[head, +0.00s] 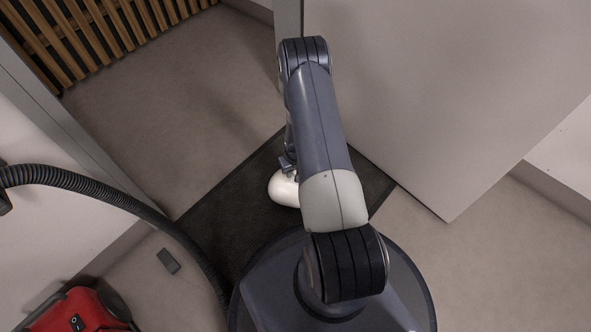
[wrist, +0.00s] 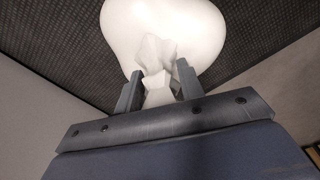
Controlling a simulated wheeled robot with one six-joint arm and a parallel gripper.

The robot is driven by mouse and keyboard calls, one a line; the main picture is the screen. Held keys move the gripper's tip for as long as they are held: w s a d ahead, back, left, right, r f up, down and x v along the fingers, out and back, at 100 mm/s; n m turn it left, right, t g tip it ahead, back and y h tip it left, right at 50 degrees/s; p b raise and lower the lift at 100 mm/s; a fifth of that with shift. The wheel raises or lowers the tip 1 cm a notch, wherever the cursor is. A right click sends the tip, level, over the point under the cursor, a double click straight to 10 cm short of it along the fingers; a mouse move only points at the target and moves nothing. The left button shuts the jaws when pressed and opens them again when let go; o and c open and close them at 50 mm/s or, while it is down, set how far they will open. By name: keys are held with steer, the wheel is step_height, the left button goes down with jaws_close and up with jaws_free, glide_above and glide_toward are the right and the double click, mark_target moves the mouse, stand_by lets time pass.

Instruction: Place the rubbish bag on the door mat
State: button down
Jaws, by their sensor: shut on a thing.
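The white rubbish bag (head: 284,190) is partly hidden behind my arm in the head view. In the wrist view the rubbish bag (wrist: 165,35) is round and full, with its gathered neck between my two fingers. My gripper (wrist: 158,82) is shut on that neck; in the head view only a little of my gripper (head: 288,163) shows. The dark door mat (head: 225,215) lies on the floor at the doorway. The bag appears over the mat in both views; I cannot tell whether it touches it.
A light door panel (head: 450,90) stands to the right of the mat. A black hose (head: 110,196) arcs along the left to a red vacuum cleaner (head: 80,310). A small dark object (head: 168,261) lies on the floor. Bare floor (head: 170,120) is beyond the mat, towards wooden slats (head: 95,30).

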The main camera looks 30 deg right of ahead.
steer(key=shift+f, duration=0.2)
steer(key=c, duration=0.9)
jaws_free()
steer(key=shift+r, duration=0.15)
steer(key=r+p, duration=0.1)
steer(key=r, duration=0.3)
steer(key=s+r+p, duration=0.1)
steer(key=r+p, duration=0.1)
steer(key=r, duration=0.2)
steer(key=r+p, duration=0.1)
steer(key=r, duration=0.3)
steer(key=shift+s+a+r, duration=0.1)
steer(key=shift+s, duration=0.1)
